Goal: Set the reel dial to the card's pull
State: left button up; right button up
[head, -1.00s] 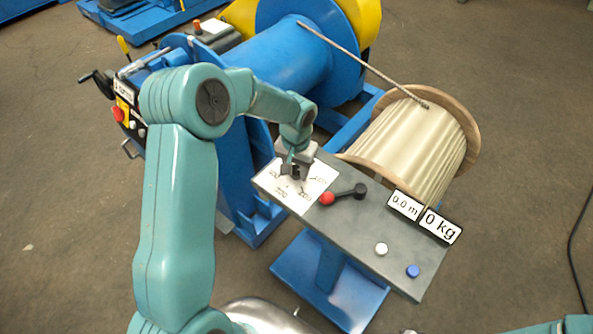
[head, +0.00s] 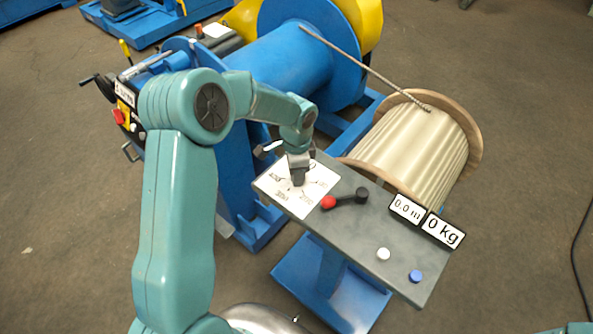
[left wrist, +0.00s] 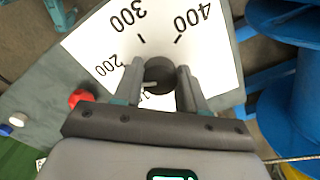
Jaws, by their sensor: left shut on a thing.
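The reel dial is a dark round knob (left wrist: 158,72) on a white scale plate (head: 270,183) with printed numbers. In the left wrist view the plate (left wrist: 95,40) shows 200, 300 and 400; another number is partly hidden behind the gripper. A pale pointer mark on the knob points left in that view, below the 200. My left gripper (head: 298,180) stands over the plate and is shut on the knob, one finger on each side, as the left wrist view (left wrist: 158,85) shows. I cannot make out a card with a pull value. My right gripper is out of view.
The grey console (head: 345,235) carries a red-tipped lever (head: 345,199), a white button (head: 383,254), a blue button (head: 415,276) and displays reading 0.0 m (head: 407,208) and 0 kg (head: 442,231). A wooden-flanged reel (head: 415,150) and blue winch drum (head: 285,60) stand behind.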

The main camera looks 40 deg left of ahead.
pick_arm(q)
jog(key=m, duration=0.6)
jog(key=shift+w+r+p, duration=0.1)
jog(key=shift+w+p, duration=0.05)
jog(key=shift+p, duration=0.25)
jog(key=m+p, duration=0.1)
jog(key=m, duration=0.5)
jog(key=shift+w+m, duration=0.15)
jog(key=shift+m, duration=0.15)
jog(key=o, duration=1.1)
jog(key=shift+c, duration=0.2)
notch_tip(320, 180, up, 16)
jog(key=shift+r, duration=0.15)
jog(key=shift+s, duration=0.2)
